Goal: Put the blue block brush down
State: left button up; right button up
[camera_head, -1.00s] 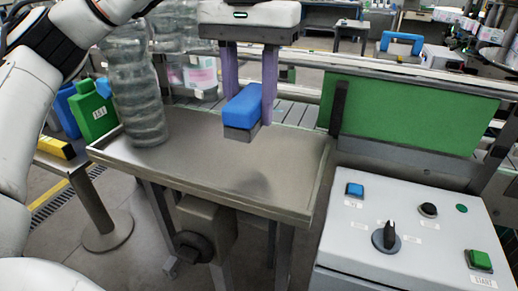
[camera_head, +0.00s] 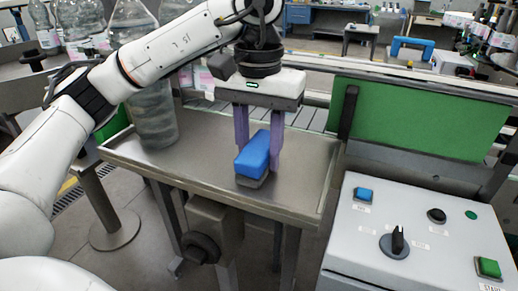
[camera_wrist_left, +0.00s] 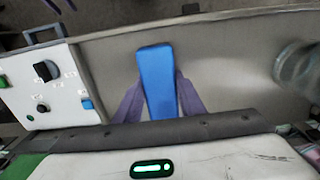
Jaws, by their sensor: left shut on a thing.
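The blue block brush (camera_head: 253,154) has a blue top and a grey underside. My left gripper (camera_head: 261,160) is shut on it, with one purple finger on each side. The brush is low over the steel table (camera_head: 210,190), near its middle. I cannot tell whether its underside touches the top. In the left wrist view the brush (camera_wrist_left: 157,80) lies between the two fingers (camera_wrist_left: 158,100). My right gripper is not in view.
A clear bottle (camera_head: 154,110) stands at the table's left end. A control box (camera_head: 400,250) with a knob and buttons is to the right, beside a green panel (camera_head: 420,120). The table's front and right parts are bare.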

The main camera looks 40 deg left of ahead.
aim_at(259, 145)
pick_arm(q)
jog(key=shift+f, duration=0.2)
jog(key=o, duration=1.2)
jog(key=shift+r, duration=0.1)
notch_tip(259, 145, up, 12)
jog(key=shift+r, duration=0.15)
